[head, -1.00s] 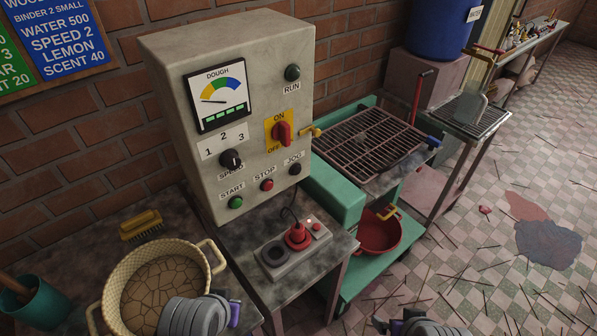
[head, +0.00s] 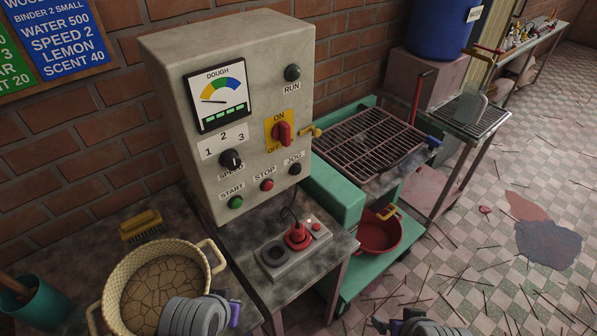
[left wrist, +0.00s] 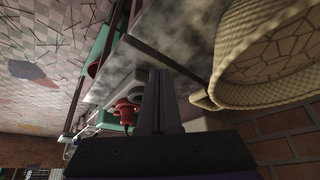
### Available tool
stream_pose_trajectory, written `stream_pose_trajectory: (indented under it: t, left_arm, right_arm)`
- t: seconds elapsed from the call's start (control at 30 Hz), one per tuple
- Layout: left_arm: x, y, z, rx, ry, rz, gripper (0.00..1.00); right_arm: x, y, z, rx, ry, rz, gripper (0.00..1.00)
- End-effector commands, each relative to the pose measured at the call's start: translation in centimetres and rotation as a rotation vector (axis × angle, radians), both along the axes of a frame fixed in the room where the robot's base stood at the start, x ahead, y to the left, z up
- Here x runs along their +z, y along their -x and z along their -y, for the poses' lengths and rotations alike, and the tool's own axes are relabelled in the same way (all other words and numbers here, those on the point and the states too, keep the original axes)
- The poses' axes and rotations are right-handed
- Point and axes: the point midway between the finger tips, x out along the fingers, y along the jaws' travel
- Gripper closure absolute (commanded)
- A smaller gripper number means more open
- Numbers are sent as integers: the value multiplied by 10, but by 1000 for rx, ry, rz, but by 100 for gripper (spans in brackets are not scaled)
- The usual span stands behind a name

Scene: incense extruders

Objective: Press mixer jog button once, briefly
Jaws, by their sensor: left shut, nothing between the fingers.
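The grey mixer control box (head: 165,110) stands against the brick wall in the head view. Its jog button (head: 295,169) is small, round and black, under the JOG label, right of the red stop button (head: 267,184) and the green start button (head: 235,202). My left gripper (left wrist: 158,75) is shut and empty in the left wrist view, its fingers near the table. In the head view its body is at the bottom, below and left of the buttons and well apart from them; its fingers are hidden. My right gripper (head: 385,325) barely shows at the bottom edge; its fingers are not visible.
A beige woven-look pot (head: 122,285) stands left on the table. A grey plug box (head: 272,252) with a red plug (head: 298,236) lies below the control panel. A brush (head: 141,225) is behind the pot. A grill (head: 368,140) and red pot (head: 378,233) are right.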

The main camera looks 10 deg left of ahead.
Motion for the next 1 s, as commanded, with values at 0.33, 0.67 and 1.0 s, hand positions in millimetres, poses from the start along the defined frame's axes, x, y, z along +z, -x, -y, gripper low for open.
stream_pose_trajectory:
  t: [0.33, 0.67, 1.0]
  left_arm:
    - [0, 0, 0, 0, 0, 0, 100]
    - [10, -39, -6, -47, -117, 58, 100]
    - [35, -153, 13, -215, -427, 283, 100]
  right_arm:
    - [0, 0, 0, 0, 0, 0, 0]
    - [5, -2, 0, 0, 0, 3, 0]
    - [18, -6, 0, 0, 0, 12, 0]
